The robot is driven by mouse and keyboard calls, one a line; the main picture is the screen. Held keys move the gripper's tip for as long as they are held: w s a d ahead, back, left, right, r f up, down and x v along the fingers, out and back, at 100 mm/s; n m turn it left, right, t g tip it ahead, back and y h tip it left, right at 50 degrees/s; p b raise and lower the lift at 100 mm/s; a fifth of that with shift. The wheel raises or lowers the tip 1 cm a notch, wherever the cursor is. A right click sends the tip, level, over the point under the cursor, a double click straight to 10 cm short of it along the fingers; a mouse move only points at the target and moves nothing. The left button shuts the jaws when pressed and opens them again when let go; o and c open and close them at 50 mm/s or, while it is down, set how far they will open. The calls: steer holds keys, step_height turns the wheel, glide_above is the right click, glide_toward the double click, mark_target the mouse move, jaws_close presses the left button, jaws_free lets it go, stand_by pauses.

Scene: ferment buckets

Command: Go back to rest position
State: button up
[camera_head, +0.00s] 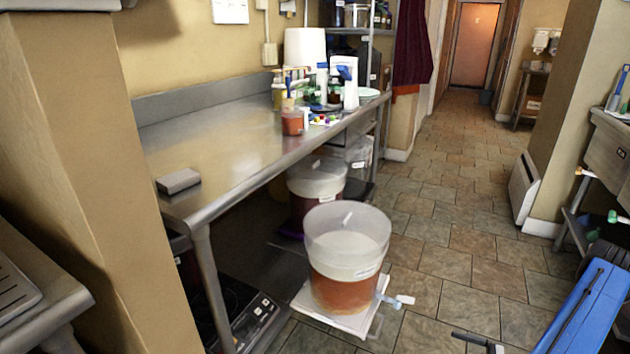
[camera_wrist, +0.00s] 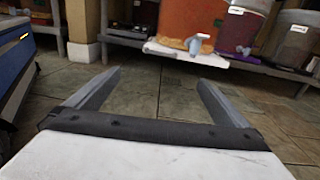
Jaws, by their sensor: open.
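My gripper (camera_wrist: 158,84) is open in the wrist view, with nothing between its two grey fingers. It points over the tiled floor toward the buckets, apart from them. In the head view part of my gripper (camera_head: 478,341) shows at the bottom edge, left of my blue arm link. A ferment bucket (camera_head: 345,262) with reddish-brown liquid stands upright on a white board (camera_head: 352,318) in front of the table. It has a spigot at its lower right. The same bucket (camera_wrist: 195,22) shows at the top of the wrist view.
A steel table (camera_head: 225,136) carries a small grey block (camera_head: 178,181) and bottles at its far end. Another bucket (camera_head: 314,190) stands beneath it. An induction cooker (camera_head: 240,310) sits low at the left. A sink (camera_head: 606,150) stands right. The tiled aisle (camera_head: 455,215) is free.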

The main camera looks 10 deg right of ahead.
steer(key=w+a+r+n+g+h, duration=0.15)
steer(key=a+r+n+g, duration=0.35)
steer(key=r, duration=0.6)
steer(key=w+a+r+n+g+h, duration=0.15)
steer(key=a+r+n+g, duration=0.35)
steer(key=r, duration=0.6)
steer(key=a+r+n+g+h, duration=0.1)
steer(key=a+r+n+h, duration=0.15)
steer(key=a+r, duration=0.65)
steer(key=s+a+r+n+t+h, duration=0.3)
steer(key=s+a+r+n, duration=0.3)
steer(key=s+r, duration=0.4)
steer(key=s+a+r+n+t+h, duration=0.2)
steer(key=s+a+r+n+h, duration=0.4)
steer(key=s+r, duration=0.3)
steer(key=shift+s+r+t, duration=0.4)
steer(key=shift+r, duration=0.85)
steer(key=shift+d, duration=0.15)
